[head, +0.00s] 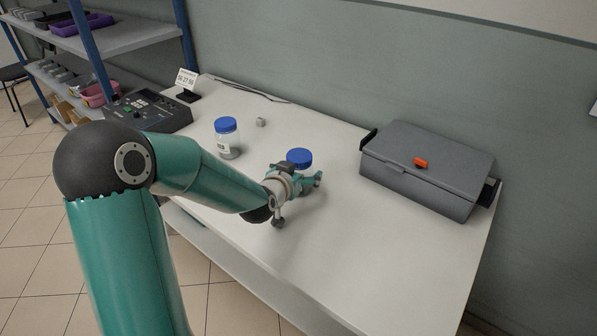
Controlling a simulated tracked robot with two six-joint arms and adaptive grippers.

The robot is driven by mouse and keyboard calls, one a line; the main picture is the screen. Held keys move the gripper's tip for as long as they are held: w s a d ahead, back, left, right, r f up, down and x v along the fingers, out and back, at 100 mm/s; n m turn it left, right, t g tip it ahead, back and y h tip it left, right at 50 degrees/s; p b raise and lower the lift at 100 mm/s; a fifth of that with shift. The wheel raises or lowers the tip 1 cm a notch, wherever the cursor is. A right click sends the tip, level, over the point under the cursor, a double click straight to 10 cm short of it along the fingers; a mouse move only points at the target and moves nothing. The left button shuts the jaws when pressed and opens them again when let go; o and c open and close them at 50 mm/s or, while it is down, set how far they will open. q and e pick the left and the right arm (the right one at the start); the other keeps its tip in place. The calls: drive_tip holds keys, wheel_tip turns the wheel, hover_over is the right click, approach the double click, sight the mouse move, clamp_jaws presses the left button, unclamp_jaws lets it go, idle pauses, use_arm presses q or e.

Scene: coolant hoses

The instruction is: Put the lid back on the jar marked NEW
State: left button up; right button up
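A clear glass jar (228,148) with a blue lid (226,125) on it stands upright on the white table, left of my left gripper. It has a pale label, too small to read. A second blue lid (299,157) shows just beyond my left gripper (300,199). My gripper hides what is under this lid, so I cannot tell whether it sits on a jar, on the table or against the gripper. My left gripper is low over the table, its fingers seemingly spread, with nothing visible between them. My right gripper is out of view.
A dark control box (150,110) and a small display (187,80) are at the left end. A small grey block (261,122) lies behind the jar. The table's front right is clear.

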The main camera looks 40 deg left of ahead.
use_arm(q)
drive_tip(key=shift+r, duration=0.15)
drive_tip(key=v, duration=1.2)
drive_tip(key=shift+b, duration=0.35)
drive_tip(key=shift+d, duration=0.1)
